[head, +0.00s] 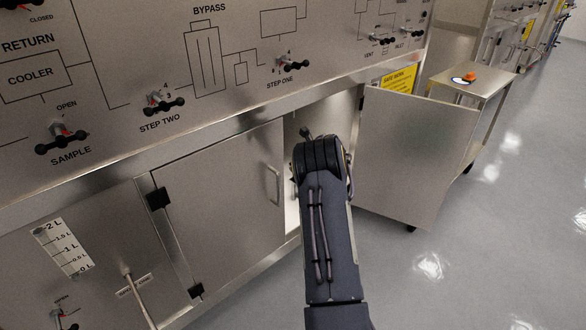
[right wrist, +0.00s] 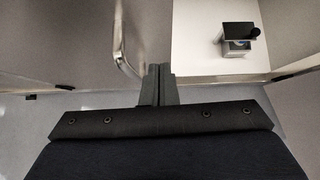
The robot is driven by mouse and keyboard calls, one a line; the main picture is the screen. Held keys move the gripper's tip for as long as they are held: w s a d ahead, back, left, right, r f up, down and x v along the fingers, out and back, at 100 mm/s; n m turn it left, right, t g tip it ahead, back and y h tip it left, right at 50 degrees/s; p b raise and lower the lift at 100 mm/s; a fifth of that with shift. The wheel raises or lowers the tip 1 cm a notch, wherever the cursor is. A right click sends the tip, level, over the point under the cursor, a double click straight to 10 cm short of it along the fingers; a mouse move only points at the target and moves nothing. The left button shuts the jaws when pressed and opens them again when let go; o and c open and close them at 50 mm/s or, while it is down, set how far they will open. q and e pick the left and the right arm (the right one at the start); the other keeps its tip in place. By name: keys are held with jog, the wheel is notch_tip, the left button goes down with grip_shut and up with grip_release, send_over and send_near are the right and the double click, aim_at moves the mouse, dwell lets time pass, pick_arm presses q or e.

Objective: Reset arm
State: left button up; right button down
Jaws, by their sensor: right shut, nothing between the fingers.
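My right arm reaches up from the bottom of the head view to the opening of the lower cabinet (head: 292,130). Its wrist hides the fingers there. In the right wrist view my right gripper (right wrist: 159,84) has its two fingers together, with nothing between them. They point forward, just right of a curved metal door handle (right wrist: 126,45) and left of a white cabinet interior (right wrist: 200,50); I cannot tell whether they touch the handle. A small black and white device (right wrist: 239,38) stands in that interior. My left gripper is not in view.
A cabinet door (head: 415,155) stands open right of my arm. The closed door (head: 215,195) with its handle (head: 273,184) is on the left. Above is a panel with black-knobbed valves (head: 162,104). A steel cart (head: 480,78) stands behind the open door. The floor at right is clear.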

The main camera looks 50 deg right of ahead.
jog(key=v, duration=0.7)
jog(key=shift+s, duration=0.2)
jog(key=a+r+m+t+h+p, duration=0.2)
jog(key=r+m+h, duration=0.1)
jog(key=r+m, duration=0.6)
jog(key=a+r+m+t+h+p, duration=0.25)
jog(key=r+m, duration=0.45)
jog(key=r, duration=0.5)
jog(key=s+a+r+m+g+p, duration=0.1)
jog(key=s+a+r+m+g, duration=0.25)
jog(key=s+a+m, duration=0.55)
jog(key=s+a+f+m+g+y+p, duration=0.1)
jog(key=s+a+m+y, duration=0.2)
jog(key=s+a, duration=0.3)
jog(key=s+a+f+m+g+y+p, duration=0.1)
jog(key=s+a+m, duration=0.4)
jog(key=a, duration=0.9)
jog(key=s+a+f+m+g+y+p, duration=0.2)
jog(key=s+a+f+m+y, duration=0.1)
jog(key=s+a, duration=0.5)
jog(key=a+m+y, duration=0.1)
jog(key=a+y, duration=0.1)
jog(key=shift+a+y, duration=0.35)
jog(key=shift+a, duration=0.05)
jog(key=shift+s+d, duration=0.1)
